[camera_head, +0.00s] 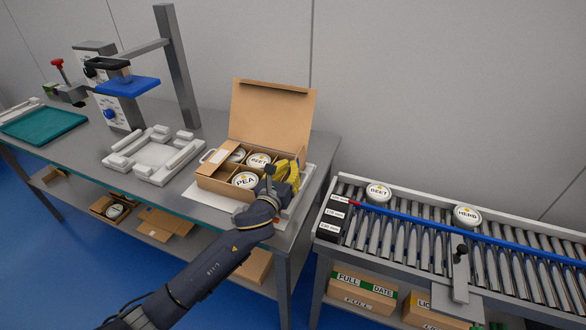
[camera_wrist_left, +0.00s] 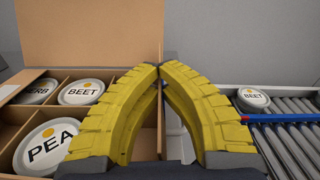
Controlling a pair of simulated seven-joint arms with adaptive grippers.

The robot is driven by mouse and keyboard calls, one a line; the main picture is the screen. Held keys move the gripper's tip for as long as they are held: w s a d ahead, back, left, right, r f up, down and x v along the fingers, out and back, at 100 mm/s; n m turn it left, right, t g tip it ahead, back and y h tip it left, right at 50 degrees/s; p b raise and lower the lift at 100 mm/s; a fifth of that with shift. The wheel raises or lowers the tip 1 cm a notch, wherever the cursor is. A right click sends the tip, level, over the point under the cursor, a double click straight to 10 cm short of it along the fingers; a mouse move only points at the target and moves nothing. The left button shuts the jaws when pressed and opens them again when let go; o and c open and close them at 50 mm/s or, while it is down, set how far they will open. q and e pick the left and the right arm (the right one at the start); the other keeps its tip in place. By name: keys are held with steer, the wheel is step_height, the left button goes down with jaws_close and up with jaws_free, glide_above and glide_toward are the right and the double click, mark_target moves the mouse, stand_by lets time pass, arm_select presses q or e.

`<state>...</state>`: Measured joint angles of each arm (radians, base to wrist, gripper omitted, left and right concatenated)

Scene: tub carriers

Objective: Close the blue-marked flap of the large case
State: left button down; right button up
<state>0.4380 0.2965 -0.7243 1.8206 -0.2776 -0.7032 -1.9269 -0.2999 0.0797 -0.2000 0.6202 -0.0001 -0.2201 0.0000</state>
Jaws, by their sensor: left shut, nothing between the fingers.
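The large case (camera_head: 218,187) is an open brown cardboard box on the bench, with white-lidded tubs in its compartments. Its big back panel (camera_head: 272,112) stands upright; it also shows in the wrist view (camera_wrist_left: 85,28). A brown flap (camera_head: 216,160) slants over the left part of the case. I see no blue mark on any flap. My left gripper (camera_head: 289,168) has yellow fingers and is shut and empty at the case's right side. In the wrist view its fingertips (camera_wrist_left: 160,69) meet in front of the case's right edge, hiding part of that side. My right gripper is not in view.
A white fixture (camera_head: 150,172) stands left of the case. A press on a grey post (camera_head: 176,70) is behind it, and a teal tray (camera_head: 40,125) lies far left. A roller conveyor (camera_head: 420,235) with two tubs runs at the right, beyond a gap.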

arm_select(q)
steer(key=shift+w+a+n, duration=0.1)
steer(key=shift+a+n, duration=0.15)
steer(key=shift+n, duration=0.15)
steer(key=c, duration=2.1)
jaws_free()
steer(key=shift+c, duration=0.2)
steer(key=o, duration=0.5)
steer(key=v, duration=1.2)
